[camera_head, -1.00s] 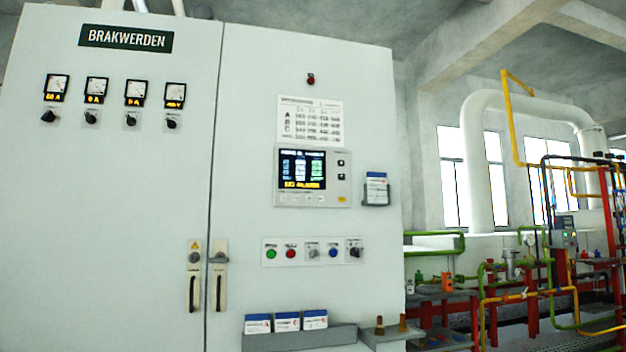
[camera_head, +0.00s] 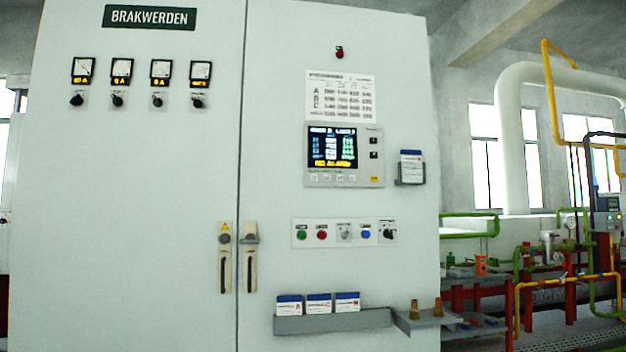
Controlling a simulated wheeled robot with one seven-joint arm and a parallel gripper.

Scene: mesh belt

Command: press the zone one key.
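A pale control cabinet (camera_head: 150,230) marked BRAKWERDEN fills the left and middle of the view. On its right door is a grey control panel (camera_head: 312,183) with a lit screen (camera_head: 332,148). Small keys run in a row (camera_head: 332,178) under the screen, and two dark keys (camera_head: 374,147) and a yellow key (camera_head: 375,178) sit at its right side. Their labels are too small to read, so I cannot tell which is the zone one key. My gripper is not in view.
Below the panel is a strip with a green button (camera_head: 301,235), a red button (camera_head: 322,235), a blue button (camera_head: 366,234) and knobs. A card tray (camera_head: 333,323) and a small shelf (camera_head: 424,321) jut from the cabinet. Pipes (camera_head: 511,140) stand at right.

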